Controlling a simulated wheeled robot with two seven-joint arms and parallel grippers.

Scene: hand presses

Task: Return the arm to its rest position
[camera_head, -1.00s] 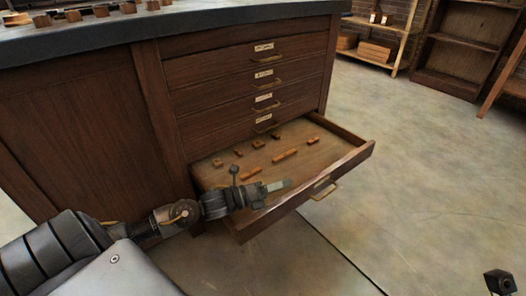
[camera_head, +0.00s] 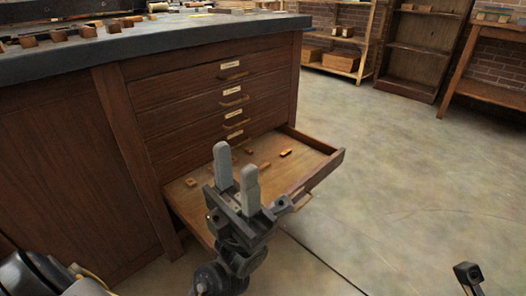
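My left gripper (camera_head: 237,180) is in front of the open drawer in the head view. Its two grey fingers point up, stand apart with a gap between them, and hold nothing. Its arm comes in from the bottom left and is partly out of view. The open bottom drawer (camera_head: 320,172) holds several small wooden blocks (camera_head: 286,153); the gripper hides part of the drawer and its contents. A small dark part of my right arm (camera_head: 468,274) shows at the bottom right; its fingers cannot be made out clearly.
The wooden cabinet (camera_head: 120,150) has several shut drawers above the open one. Its dark top (camera_head: 160,38) carries wooden blocks and tools. Shelves (camera_head: 415,50) and a wooden table (camera_head: 490,92) stand at the back. The floor (camera_head: 400,180) to the right is clear.

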